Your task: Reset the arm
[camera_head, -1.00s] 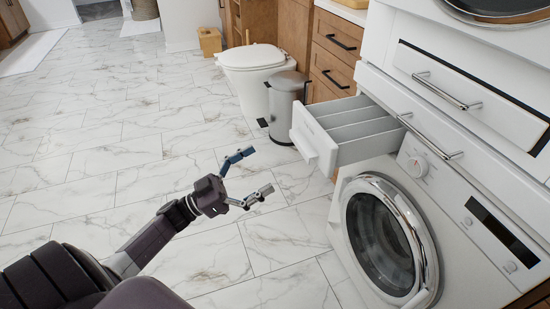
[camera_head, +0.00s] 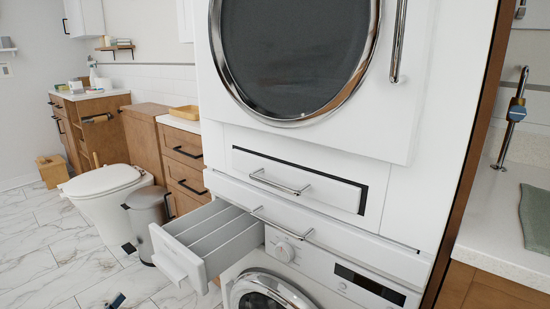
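Only a small dark blue fingertip of my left gripper (camera_head: 116,300) shows at the bottom edge of the head view, left of the open drawer. The rest of that gripper and its arm are out of frame, so whether it is open or shut cannot be seen. Nothing is seen held at the visible tip. My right gripper is not in view.
An open detergent drawer (camera_head: 178,262) juts out above the lower washer (camera_head: 265,292). A second machine (camera_head: 300,60) is stacked above, with a closed drawer (camera_head: 296,178). A trash can (camera_head: 148,220) and toilet (camera_head: 105,195) stand left. A counter (camera_head: 500,215) is at right.

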